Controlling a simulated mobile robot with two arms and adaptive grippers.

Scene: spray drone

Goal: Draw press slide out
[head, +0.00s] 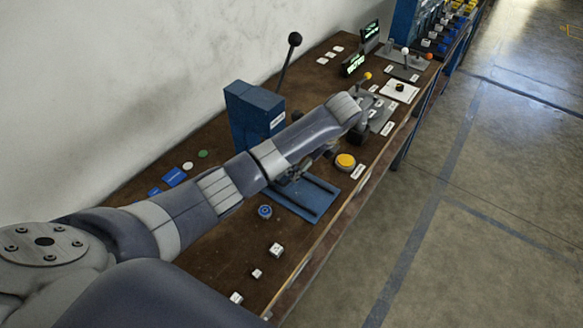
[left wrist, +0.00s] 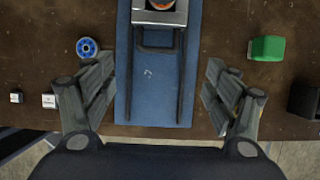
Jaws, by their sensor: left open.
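The blue press (head: 255,115) stands against the wall side of the bench, with a long black-knobbed lever (head: 290,58). Its blue base plate (head: 310,200) reaches toward the bench's front edge. In the left wrist view the plate (left wrist: 150,95) carries two dark rails. The grey slide (left wrist: 160,18) is at the top of that view, with a round orange piece on it and a dark handle bar (left wrist: 157,48) toward me. My left gripper (left wrist: 158,64) is open, its fingers either side of the plate and apart from the handle. In the head view the left gripper (head: 297,172) is partly hidden by my arm.
A blue ring (head: 265,211) lies left of the plate and a yellow button (head: 345,161) right of it. A green block (left wrist: 268,48) shows in the wrist view. White cubes (head: 276,250) lie nearer me. Levers and displays (head: 353,64) stand farther along.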

